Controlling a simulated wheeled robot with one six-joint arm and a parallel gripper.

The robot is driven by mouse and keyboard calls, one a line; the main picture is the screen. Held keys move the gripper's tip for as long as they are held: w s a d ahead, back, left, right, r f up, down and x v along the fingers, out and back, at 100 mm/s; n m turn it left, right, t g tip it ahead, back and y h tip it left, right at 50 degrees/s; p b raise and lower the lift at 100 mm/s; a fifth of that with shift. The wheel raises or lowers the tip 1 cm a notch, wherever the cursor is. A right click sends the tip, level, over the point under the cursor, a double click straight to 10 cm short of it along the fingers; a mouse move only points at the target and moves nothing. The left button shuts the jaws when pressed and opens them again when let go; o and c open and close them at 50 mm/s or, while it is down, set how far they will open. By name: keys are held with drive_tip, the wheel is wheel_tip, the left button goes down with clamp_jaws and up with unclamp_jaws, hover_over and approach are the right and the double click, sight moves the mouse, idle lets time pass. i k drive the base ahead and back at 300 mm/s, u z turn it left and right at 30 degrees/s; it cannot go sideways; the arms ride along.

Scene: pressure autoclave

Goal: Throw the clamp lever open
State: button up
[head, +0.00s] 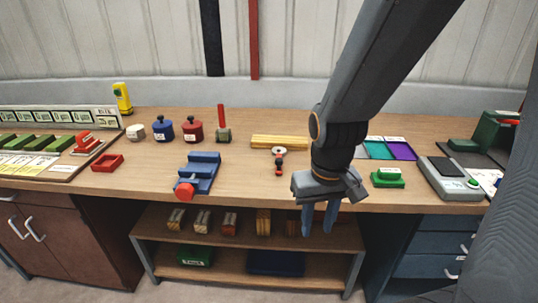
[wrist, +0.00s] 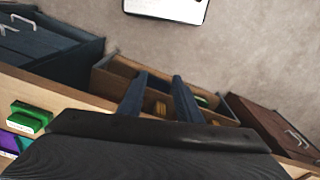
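A red upright lever (head: 221,115) stands on a small grey-green block (head: 223,134) on the bench, left of centre in the head view. It looks like the clamp lever, and it points straight up. My gripper (head: 319,218) is right of it and nearer the camera, over the bench's front edge with fingers pointing down. The fingers are apart and nothing is between them; they also show apart in the wrist view (wrist: 159,80). The gripper is well away from the lever and touches nothing that I can see. The lever does not show in the wrist view.
A blue vise (head: 203,165) with a red knob sits in front of the lever. Blue (head: 163,130) and red (head: 192,130) pots stand to its left. A yellow bar (head: 279,142) and a small red-and-black tool (head: 279,163) lie to its right. Shelves are below.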

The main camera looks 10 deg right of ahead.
sight(278, 151)
drive_tip(key=i, duration=0.4)
drive_tip(key=u, duration=0.7)
drive_tip(key=k, duration=0.5)
drive_tip(key=z, duration=0.6)
drive_tip(key=i, duration=0.5)
